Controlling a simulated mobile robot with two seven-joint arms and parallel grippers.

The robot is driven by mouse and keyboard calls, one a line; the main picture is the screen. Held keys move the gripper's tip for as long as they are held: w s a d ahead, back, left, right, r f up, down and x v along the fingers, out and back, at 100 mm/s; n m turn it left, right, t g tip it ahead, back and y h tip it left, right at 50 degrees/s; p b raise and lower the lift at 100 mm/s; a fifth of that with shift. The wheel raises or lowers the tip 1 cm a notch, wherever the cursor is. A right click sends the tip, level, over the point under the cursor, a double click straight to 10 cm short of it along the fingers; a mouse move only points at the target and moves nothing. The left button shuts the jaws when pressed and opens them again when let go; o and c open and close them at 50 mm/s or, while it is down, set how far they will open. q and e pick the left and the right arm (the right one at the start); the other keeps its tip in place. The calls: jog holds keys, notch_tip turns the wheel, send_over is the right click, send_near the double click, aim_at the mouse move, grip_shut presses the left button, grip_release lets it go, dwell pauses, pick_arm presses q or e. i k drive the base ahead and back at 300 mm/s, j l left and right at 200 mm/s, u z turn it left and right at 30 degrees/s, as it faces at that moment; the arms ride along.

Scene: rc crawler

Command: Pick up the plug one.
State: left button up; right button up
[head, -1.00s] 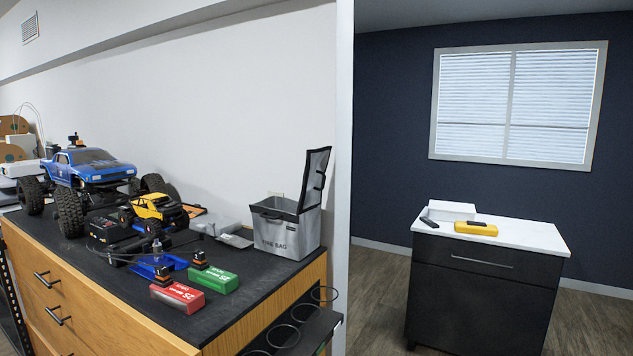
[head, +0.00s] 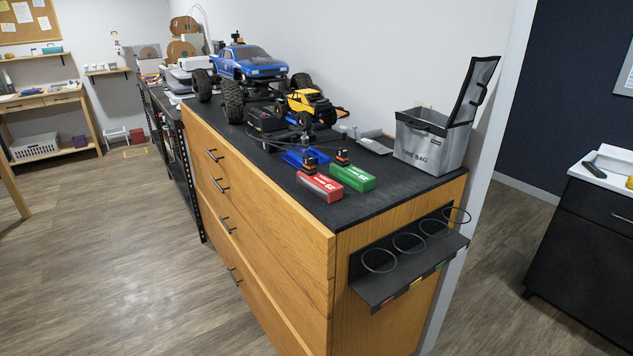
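A red battery pack (head: 321,188) and a green battery pack (head: 353,178) lie near the front of the black cabinet top (head: 350,207). A small black-and-orange plug (head: 308,168) shows at the back end of the red pack, and a similar plug (head: 342,157) at the green pack. A blue part (head: 293,159) lies just behind the red pack. I cannot tell which of these is the plug one. Neither of my grippers is in view.
A blue truck (head: 248,65) and a small yellow crawler (head: 304,103) stand behind the packs. A grey open-lidded bag (head: 427,146) stands at the right. A shelf with wire rings (head: 405,275) juts from the cabinet's end. The floor (head: 120,260) at left is clear.

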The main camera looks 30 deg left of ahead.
aim_at(309, 162)
jog(key=j+z, duration=0.35)
jog(key=j, duration=0.7)
jog(key=j+z, duration=0.35)
jog(key=j, duration=0.75)
